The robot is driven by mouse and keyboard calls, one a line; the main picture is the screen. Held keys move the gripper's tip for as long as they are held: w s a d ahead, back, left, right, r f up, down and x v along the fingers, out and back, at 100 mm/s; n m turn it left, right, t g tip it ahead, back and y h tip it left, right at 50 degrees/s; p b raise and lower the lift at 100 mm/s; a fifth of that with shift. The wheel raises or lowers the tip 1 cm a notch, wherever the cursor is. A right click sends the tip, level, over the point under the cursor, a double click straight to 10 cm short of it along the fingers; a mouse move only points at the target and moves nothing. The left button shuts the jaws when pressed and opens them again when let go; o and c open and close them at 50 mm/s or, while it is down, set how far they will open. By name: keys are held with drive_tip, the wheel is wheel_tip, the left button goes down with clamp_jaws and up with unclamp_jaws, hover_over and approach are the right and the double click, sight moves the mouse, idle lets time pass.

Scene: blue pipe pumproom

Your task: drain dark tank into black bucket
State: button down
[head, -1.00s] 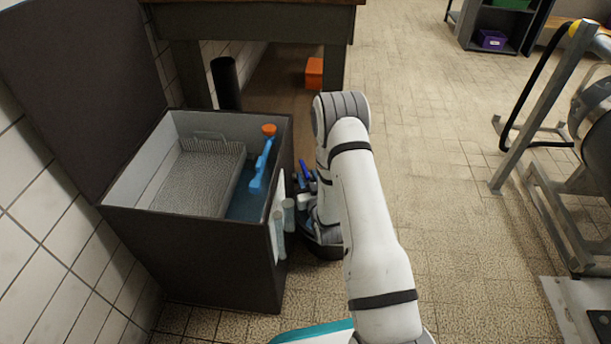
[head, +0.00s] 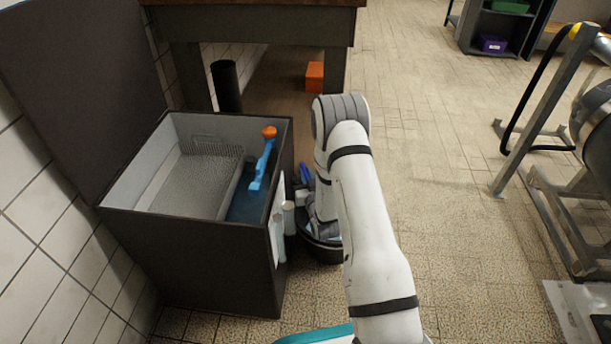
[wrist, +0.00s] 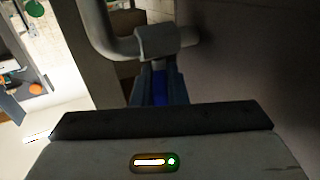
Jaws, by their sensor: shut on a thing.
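The dark tank (head: 190,260) stands open at left, its lid raised. It holds bluish liquid (head: 247,205), a grey mesh basket (head: 195,182) and a blue float arm with an orange ball (head: 269,132). The black bucket (head: 325,255) stands on the floor against the tank's right side, partly hidden by my arm. A blue handle (head: 305,173) shows beside the tank; the wrist view shows a blue part (wrist: 159,90) below a pale pipe (wrist: 158,42). My gripper (wrist: 158,76) is shut on this blue part. My arm hides much of the grip in the head view.
Pale pipes (head: 281,238) run down the tank's right side. A workbench (head: 250,25) stands behind, with a dark cylinder (head: 227,86) and an orange box (head: 314,75) below. A metal frame (head: 535,110) stands at right. The tiled floor between is clear.

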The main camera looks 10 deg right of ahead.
drive_tip(key=shift+a+m+h, duration=0.15)
drive_tip(key=shift+m+h, duration=0.55)
drive_tip(key=shift+h, duration=0.4)
drive_tip(key=c, duration=1.4)
unclamp_jaws()
drive_tip(key=shift+c, duration=0.2)
wheel_tip(320, 180, up, 10)
drive_tip(key=p, duration=0.4)
drive_tip(key=shift+p, duration=0.3)
